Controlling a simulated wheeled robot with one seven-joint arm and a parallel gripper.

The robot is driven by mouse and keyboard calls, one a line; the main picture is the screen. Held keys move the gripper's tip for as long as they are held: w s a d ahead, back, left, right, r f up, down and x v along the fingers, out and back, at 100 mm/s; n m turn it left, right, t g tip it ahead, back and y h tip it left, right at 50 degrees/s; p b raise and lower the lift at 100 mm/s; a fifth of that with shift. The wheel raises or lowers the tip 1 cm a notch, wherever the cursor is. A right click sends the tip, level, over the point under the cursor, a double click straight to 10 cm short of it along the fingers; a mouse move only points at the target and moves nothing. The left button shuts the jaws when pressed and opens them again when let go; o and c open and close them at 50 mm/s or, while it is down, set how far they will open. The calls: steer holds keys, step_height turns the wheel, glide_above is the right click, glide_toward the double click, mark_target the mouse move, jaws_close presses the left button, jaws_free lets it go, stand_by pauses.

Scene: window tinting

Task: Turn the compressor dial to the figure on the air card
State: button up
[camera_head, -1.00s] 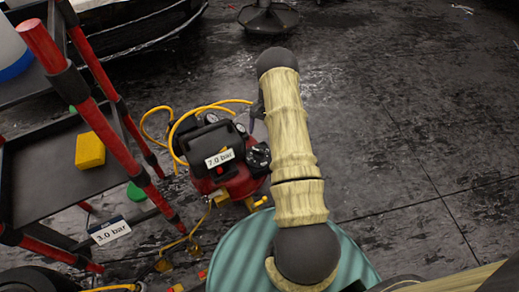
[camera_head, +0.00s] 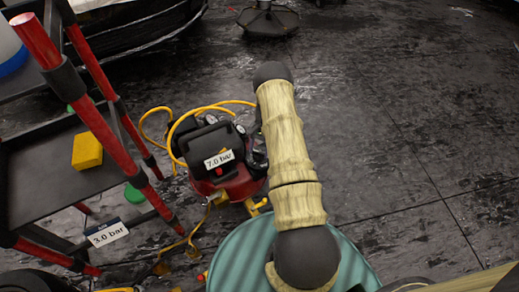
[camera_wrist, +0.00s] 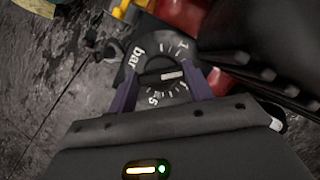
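The red compressor (camera_head: 238,186) stands on the floor beside the cart, with a black top and a label (camera_head: 219,159) reading "7.0 bar". A white card with a dark top edge (camera_head: 108,234), reading "3.0 bar", hangs at the cart's lower shelf. In the wrist view, the dial (camera_wrist: 143,55) shows "bar", figures such as 1 and 5, and tick marks. Its dark knob (camera_wrist: 158,78) bears a white pointer mark. My gripper (camera_wrist: 164,76) has its two purple fingers apart, one on each side of the knob; contact is unclear. My arm partly hides the dial in the head view.
The red-framed cart (camera_head: 88,118) stands close left, with a yellow block (camera_head: 87,151) on its shelf. A yellow hose (camera_head: 186,118) loops behind the compressor. A teal round-topped thing (camera_head: 240,255) is in front. Floor to the right is clear.

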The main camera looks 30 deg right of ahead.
steer(key=shift+c, duration=1.4)
steer(key=shift+m, duration=0.4)
steer(key=m+t+p, duration=0.1)
steer(key=m, duration=0.2)
steer(key=shift+s+d+r+y+p, duration=0.1)
steer(key=shift+y+p, duration=0.25)
steer(key=shift+y, duration=0.05)
steer(key=shift+m+t+p, duration=0.85)
steer(key=shift+m+t, duration=0.05)
steer(key=shift+m, duration=1.1)
steer(key=o, duration=1)
